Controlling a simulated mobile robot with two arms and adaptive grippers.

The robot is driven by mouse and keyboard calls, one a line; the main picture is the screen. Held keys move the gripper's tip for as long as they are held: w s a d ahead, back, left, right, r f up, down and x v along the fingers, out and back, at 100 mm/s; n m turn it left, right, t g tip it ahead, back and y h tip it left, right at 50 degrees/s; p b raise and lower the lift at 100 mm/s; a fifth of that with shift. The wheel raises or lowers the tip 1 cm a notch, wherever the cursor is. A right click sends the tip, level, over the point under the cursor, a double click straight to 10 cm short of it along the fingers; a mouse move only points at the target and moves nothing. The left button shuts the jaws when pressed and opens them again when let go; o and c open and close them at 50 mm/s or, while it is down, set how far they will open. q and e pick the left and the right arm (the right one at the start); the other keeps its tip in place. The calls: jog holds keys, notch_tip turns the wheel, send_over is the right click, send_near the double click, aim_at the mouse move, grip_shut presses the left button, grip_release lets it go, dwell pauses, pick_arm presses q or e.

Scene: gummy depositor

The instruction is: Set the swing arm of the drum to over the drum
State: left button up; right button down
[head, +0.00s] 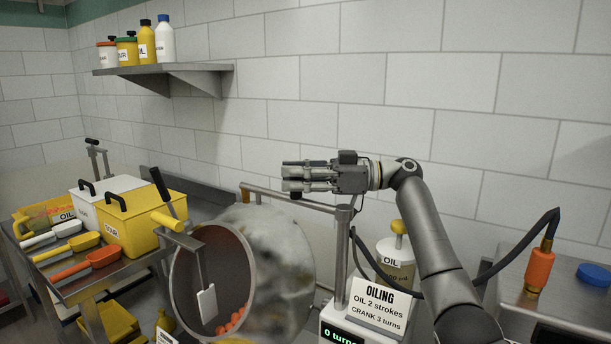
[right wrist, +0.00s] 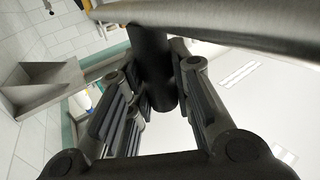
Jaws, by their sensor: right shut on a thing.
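The drum (head: 285,250) is a grey, mottled round tub with its open mouth facing front left; orange pieces (head: 232,321) lie inside. The swing arm (head: 320,205) is a grey metal bar on an upright post (head: 341,250) right of the drum. It reaches left behind and above the drum's top, with a brownish end. My right gripper (head: 288,178) is level above the bar, fingers pointing left. In the right wrist view it is shut on a dark cylindrical handle (right wrist: 151,65) next to the grey bar (right wrist: 220,30). My left gripper is not in view.
A paddle (head: 207,303) hangs at the drum's mouth. A yellow bin (head: 130,222) and scoops stand on the left table. An oil bottle (head: 395,262), an oiling sign (head: 378,303) and an orange-handled tool (head: 539,270) are at right. A wall shelf (head: 165,70) holds bottles.

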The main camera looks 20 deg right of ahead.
jog(key=s+a+n+g+p, duration=0.1)
jog(key=n+g, duration=0.1)
jog(key=g, duration=0.1)
jog(key=s+a+n+g+p, duration=0.1)
jog(key=s+n+g, duration=0.1)
jog(key=g, duration=0.1)
jog(key=s+a+n+g+p, duration=0.1)
jog(key=g, duration=0.2)
jog(key=shift+s+a+n+y, duration=0.2)
jog(key=shift+a+n+y, duration=0.15)
jog(key=shift+n+y, duration=0.05)
jog(key=shift+f, duration=0.1)
jog(key=c, duration=1.3)
grip_release()
